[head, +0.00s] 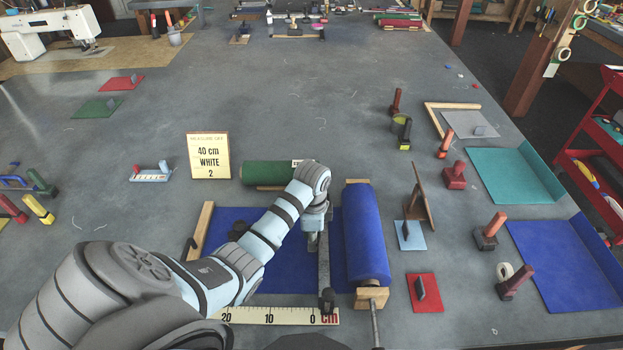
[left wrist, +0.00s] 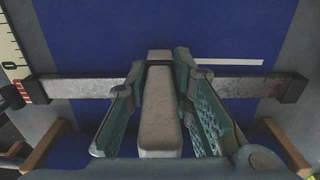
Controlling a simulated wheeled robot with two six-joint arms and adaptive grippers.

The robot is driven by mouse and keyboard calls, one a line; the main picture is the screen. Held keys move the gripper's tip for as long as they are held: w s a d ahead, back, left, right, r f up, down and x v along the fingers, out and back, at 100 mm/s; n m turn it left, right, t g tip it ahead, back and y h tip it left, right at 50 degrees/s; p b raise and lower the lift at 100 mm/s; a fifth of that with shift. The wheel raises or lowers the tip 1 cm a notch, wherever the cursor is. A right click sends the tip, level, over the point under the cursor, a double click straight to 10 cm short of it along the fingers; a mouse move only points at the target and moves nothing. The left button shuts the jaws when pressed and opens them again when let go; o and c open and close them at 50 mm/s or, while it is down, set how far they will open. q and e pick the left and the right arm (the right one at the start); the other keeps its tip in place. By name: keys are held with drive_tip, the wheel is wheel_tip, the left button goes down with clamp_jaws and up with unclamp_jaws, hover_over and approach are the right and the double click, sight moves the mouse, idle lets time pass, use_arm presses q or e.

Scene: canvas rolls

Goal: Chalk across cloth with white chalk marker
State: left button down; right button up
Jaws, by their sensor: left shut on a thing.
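My left gripper (head: 313,246) is over the blue cloth (head: 278,275), which lies flat beside its blue roll (head: 366,235). In the left wrist view the teal-padded fingers (left wrist: 160,80) are shut on a whitish chalk marker (left wrist: 160,125). A metal straightedge (left wrist: 235,87) lies across the cloth (left wrist: 100,35) close by the marker. A white chalk line (left wrist: 225,62) runs beside the straightedge, from near the marker towards the cloth's far edge. The arm hides most of this in the head view. My right gripper is not in view.
A card (head: 209,156) reads 40 cm, white, 2. A ruler (head: 270,316) lies along the cloth's near edge. A green roll (head: 265,173) lies behind the cloth. Several stamps and coloured swatches (head: 424,292) stand to the right. The table's back middle is mostly clear.

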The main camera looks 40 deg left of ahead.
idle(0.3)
use_arm(q)
drive_tip(key=shift+s+d, duration=1)
drive_tip(key=shift+s, duration=0.1)
drive_tip(key=shift+s+d, duration=0.45)
drive_tip(key=shift+s, duration=0.2)
drive_tip(key=shift+s+d, duration=0.45)
drive_tip(key=shift+s, duration=0.15)
drive_tip(key=shift+s+d, duration=1)
drive_tip(key=shift+s, duration=0.1)
drive_tip(key=shift+s+d, duration=0.55)
drive_tip(key=shift+s, duration=0.25)
